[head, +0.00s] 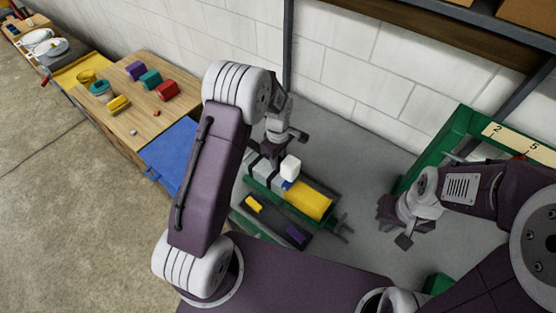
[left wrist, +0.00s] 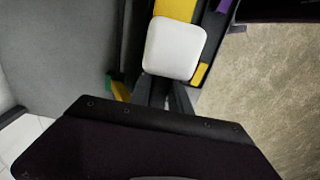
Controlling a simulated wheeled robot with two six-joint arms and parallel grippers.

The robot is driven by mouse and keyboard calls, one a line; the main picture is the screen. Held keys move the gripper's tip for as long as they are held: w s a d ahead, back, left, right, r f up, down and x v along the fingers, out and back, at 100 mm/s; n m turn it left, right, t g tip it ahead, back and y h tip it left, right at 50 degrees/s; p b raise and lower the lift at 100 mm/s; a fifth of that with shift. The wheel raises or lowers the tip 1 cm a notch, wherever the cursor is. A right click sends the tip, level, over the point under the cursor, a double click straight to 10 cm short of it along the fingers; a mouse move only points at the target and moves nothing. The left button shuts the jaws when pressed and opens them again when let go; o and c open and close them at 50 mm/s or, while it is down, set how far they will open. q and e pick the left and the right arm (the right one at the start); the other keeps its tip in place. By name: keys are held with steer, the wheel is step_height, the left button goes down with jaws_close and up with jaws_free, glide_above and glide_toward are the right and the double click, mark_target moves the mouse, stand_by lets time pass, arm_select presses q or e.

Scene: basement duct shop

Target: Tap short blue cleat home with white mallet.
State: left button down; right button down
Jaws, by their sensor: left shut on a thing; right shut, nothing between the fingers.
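My left gripper (head: 272,156) is shut on the white mallet, whose square head (head: 290,167) sticks out to the right. In the left wrist view the mallet's head (left wrist: 174,48) lies just beyond the fingertips (left wrist: 165,92); its handle is mostly hidden. A small blue piece (head: 287,184), seemingly the short blue cleat, shows just under the head at the left end of a yellow block (head: 311,200). I cannot tell whether the mallet touches it. The block lies beside grey sections in a green holder. My right gripper (head: 404,238) is shut and empty, right of the holder.
A dark tray (head: 274,222) with a yellow and a purple piece lies in front of the holder. A green frame (head: 408,178) with a numbered board (head: 518,143) stands right. A wooden bench (head: 132,84) with coloured blocks stands left. Grey surface between holder and wall is clear.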

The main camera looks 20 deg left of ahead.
arm_select(q)
steer(key=shift+r, duration=0.1)
step_height(320, 180, up, 4)
steer(key=p, duration=0.3)
steer(key=shift+r, duration=0.1)
steer(key=shift+s, duration=0.1)
